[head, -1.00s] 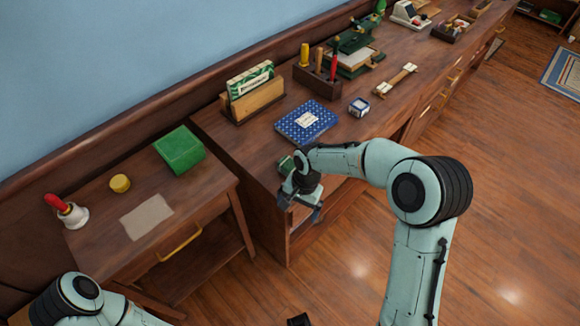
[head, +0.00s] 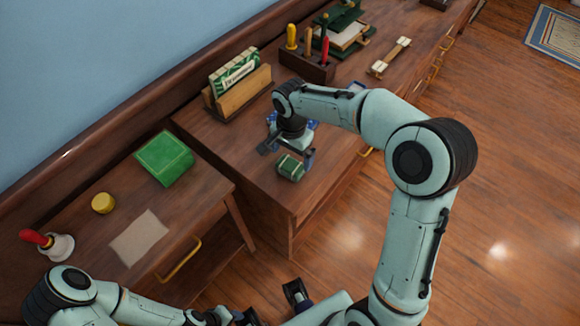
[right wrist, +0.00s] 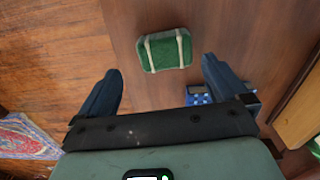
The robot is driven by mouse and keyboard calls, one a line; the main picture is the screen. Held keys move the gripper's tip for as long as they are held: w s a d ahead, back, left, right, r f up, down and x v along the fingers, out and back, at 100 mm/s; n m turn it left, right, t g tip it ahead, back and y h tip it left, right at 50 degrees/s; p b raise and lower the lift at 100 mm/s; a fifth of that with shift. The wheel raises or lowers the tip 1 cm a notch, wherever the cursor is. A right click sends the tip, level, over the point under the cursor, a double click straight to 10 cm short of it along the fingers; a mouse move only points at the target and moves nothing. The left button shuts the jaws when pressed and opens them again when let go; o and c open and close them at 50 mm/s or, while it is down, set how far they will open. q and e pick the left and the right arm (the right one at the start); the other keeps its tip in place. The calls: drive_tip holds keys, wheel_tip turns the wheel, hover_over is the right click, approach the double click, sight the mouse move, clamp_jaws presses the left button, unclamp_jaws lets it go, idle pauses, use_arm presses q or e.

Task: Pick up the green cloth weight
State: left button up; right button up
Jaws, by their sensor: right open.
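The green cloth weight (head: 290,167), a small dark green block with pale bands, lies on the wooden top near the front left corner of the longer cabinet. It shows whole in the right wrist view (right wrist: 163,52), ahead of the fingers and roughly centred between them. My right gripper (head: 286,155) is open and empty, pointing down over the weight; I see no contact. Its two dark blue fingers (right wrist: 162,72) are wide apart in the wrist view. My left arm is at the bottom of the head view; its gripper (head: 268,305) is only partly readable.
A wooden letter holder (head: 240,95) and a tool rack (head: 306,66) stand farther back.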

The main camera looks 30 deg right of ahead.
sight(290, 164)
drive_tip(key=f, duration=0.5)
drive_tip(key=w+f, duration=0.1)
drive_tip(key=f, duration=0.1)
drive_tip(key=shift+f, duration=0.25)
drive_tip(key=shift+r, duration=0.1)
drive_tip(key=c, duration=1.2)
